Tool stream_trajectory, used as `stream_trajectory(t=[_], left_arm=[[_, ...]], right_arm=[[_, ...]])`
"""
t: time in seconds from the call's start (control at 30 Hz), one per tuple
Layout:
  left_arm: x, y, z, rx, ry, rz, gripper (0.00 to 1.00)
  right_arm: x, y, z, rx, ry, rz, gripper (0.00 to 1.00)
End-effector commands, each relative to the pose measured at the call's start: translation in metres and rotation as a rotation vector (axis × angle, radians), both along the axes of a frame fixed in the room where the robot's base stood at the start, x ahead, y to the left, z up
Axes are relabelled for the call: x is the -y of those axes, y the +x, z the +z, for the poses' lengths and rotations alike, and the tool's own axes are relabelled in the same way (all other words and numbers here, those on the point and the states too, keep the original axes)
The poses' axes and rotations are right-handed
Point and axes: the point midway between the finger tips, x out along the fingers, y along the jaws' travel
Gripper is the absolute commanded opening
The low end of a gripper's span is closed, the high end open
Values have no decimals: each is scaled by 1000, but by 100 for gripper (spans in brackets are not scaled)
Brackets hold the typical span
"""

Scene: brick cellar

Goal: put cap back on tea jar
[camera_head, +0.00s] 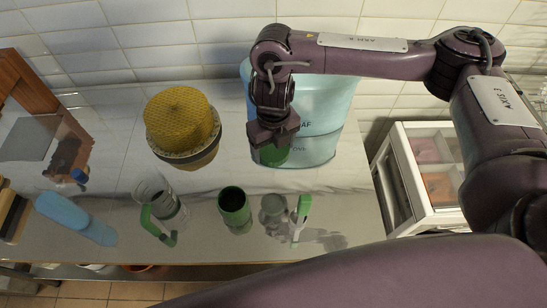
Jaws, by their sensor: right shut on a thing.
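My right gripper (273,137) comes down from the upper right and is shut on a green thing that looks like the cap (272,155). The cap is held in front of a pale blue tub, to the right of and behind the tea jar. The tea jar (235,211) is a green cylinder standing upright on the counter, with its dark open mouth facing up. Gripper and cap are apart from the jar. My fingers hide the top of the cap. My left gripper is not in view.
The pale blue tub (325,112) stands behind the cap. A yellow woven, domed thing (180,117) is at back left. A glass press with a green handle (160,212) is left of the jar; a green-handled item (303,212) is right. A blue object (75,217) lies at left.

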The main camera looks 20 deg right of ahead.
Motion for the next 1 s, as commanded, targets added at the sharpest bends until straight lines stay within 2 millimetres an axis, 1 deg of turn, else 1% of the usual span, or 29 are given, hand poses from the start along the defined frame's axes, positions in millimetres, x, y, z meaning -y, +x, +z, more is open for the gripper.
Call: stream_trajectory(t=[0.03, 0.1, 0.23, 0.4, 0.7, 0.73, 0.8, 0.87, 0.93, 1.0], left_arm=[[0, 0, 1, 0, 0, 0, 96], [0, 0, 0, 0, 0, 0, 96], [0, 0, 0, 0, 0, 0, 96], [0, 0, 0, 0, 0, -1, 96], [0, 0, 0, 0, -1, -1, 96], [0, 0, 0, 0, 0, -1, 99], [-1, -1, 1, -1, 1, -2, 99], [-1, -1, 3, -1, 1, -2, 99], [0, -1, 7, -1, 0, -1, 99], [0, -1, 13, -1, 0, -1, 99]], right_arm=[[1, 1, 10, 4, -2, 1, 53], [0, 1, 19, 3, -1, 1, 53], [1, 0, 31, 1, -1, 0, 53], [0, 0, 37, -1, 0, -1, 53], [0, 0, 37, -1, 0, 0, 53], [0, 0, 37, -1, 0, -1, 53], [0, 0, 38, -1, 0, -8, 53], [1, 0, 42, 0, 0, -31, 53], [2, 1, 49, 0, -1, -89, 53], [4, 2, 60, 2, -1, -184, 53]])
